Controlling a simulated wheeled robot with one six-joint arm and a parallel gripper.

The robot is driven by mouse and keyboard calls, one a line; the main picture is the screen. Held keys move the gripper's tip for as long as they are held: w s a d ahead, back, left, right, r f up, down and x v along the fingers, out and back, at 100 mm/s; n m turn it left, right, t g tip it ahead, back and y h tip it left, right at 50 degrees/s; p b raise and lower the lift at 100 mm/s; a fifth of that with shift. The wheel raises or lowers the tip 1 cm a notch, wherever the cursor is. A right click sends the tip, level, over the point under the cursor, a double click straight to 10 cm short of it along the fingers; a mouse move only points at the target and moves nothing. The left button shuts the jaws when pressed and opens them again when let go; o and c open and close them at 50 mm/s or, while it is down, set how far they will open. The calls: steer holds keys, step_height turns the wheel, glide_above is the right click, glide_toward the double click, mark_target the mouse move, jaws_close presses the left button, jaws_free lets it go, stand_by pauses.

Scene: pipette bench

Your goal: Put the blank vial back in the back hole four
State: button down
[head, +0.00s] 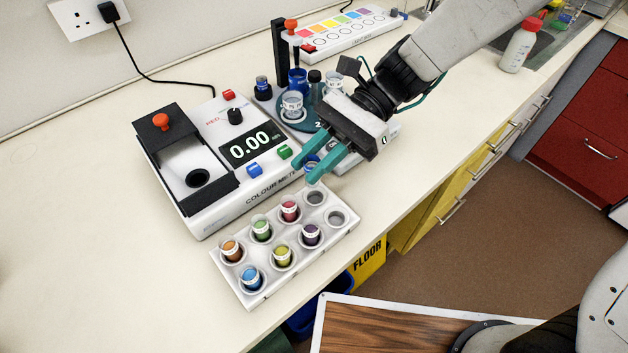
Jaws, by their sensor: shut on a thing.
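The blank vial (314,176) looks clear, with a blue top between the teal fingers of my gripper (318,167). My gripper is shut on it and holds it roughly upright, over the far end of the white vial rack (262,293). The back hole four (315,198) is empty and sits just below the vial in the picture. I cannot tell how high the vial is above it. The other back holes hold orange, green and pink vials (289,209). The front row holds blue, yellow and purple vials (311,233), with an empty hole (336,217) at its right end.
The colour meter (215,200), reading 0.00, stands directly behind the rack, with its lid chamber at the left. A round stand with beakers (293,104) is behind my gripper. A colour strip device (350,30) lies farther back. The bench's front edge is close to the rack.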

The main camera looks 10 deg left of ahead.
step_height(320, 180, down, 5)
steer(key=shift+d+f, duration=0.1)
steer(key=shift+f, duration=0.1)
steer(key=c, duration=1.3)
jaws_free()
steer(key=shift+o, duration=0.2)
steer(key=v, duration=1.2)
steer(key=shift+r, duration=0.15)
